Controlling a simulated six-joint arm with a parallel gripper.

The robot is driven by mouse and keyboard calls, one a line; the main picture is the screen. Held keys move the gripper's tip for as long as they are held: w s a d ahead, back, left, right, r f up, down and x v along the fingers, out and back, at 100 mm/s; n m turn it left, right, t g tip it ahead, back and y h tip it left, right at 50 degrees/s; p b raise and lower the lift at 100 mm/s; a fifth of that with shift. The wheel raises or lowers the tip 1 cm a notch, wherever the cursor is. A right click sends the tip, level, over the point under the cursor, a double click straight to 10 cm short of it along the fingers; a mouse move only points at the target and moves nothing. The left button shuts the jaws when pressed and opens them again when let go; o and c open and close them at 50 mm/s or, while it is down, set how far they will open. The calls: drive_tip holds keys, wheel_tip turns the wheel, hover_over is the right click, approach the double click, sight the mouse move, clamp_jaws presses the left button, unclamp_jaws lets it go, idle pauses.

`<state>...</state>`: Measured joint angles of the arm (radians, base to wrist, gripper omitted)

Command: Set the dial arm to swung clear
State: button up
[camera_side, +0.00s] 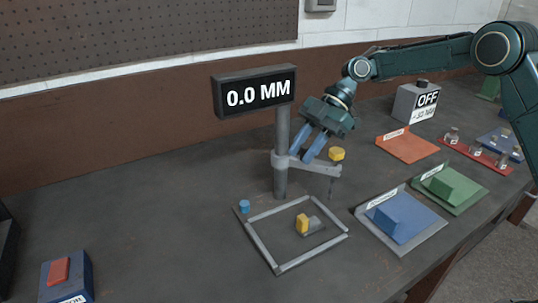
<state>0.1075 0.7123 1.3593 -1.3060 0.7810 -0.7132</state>
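The dial arm (312,168) is a grey bar reaching right from a collar on the upright grey post (282,130). A yellow knob (337,154) sits above its outer end, and a thin probe (332,186) hangs below it. The arm's outer end stands over the back right part of a grey square frame (262,243) on the bench. My gripper (301,157) has two blue fingers with a gap between them. It is open and empty, with its tips just above or behind the bar near the post, left of the knob. Whether they touch the bar I cannot tell.
A display reading 0.0 MM (254,91) tops the post. A yellow and grey part (303,223) lies inside the frame; a blue peg (244,206) stands at its corner. Blue (400,220) and green (452,187) blocks sit on pads right. A red button box (66,280) is front left.

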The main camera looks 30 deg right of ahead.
drive_tip(key=s+d+r+m+t, duration=0.1)
drive_tip(key=d+r+m, duration=0.1)
drive_tip(key=r, duration=0.1)
drive_tip(key=s+d+r+m+t, duration=0.2)
drive_tip(key=r, duration=0.1)
drive_tip(key=s+d+r+m+t+h, duration=0.1)
drive_tip(key=s+r+m+t, duration=0.1)
drive_tip(key=r, duration=0.2)
drive_tip(key=shift+s+d+m, duration=0.25)
drive_tip(key=shift+d+m, duration=0.15)
drive_tip(key=s+d+m+h, duration=0.2)
drive_tip(key=s+m, duration=0.1)
drive_tip(key=s, duration=0.4)
drive_tip(key=s+d+f+m+t+h, duration=0.1)
drive_tip(key=s+d+m+h, duration=0.1)
drive_tip(key=s+m, duration=0.2)
drive_tip(key=s+d+m+h, duration=0.2)
drive_tip(key=s+m+h, duration=0.1)
drive_tip(key=s, duration=0.8)
drive_tip(key=shift+d+f+m+t, duration=0.15)
drive_tip(key=shift+d+m+t, duration=0.2)
drive_tip(key=shift+m+t, duration=0.05)
idle(0.7)
drive_tip(key=shift+s, duration=0.1)
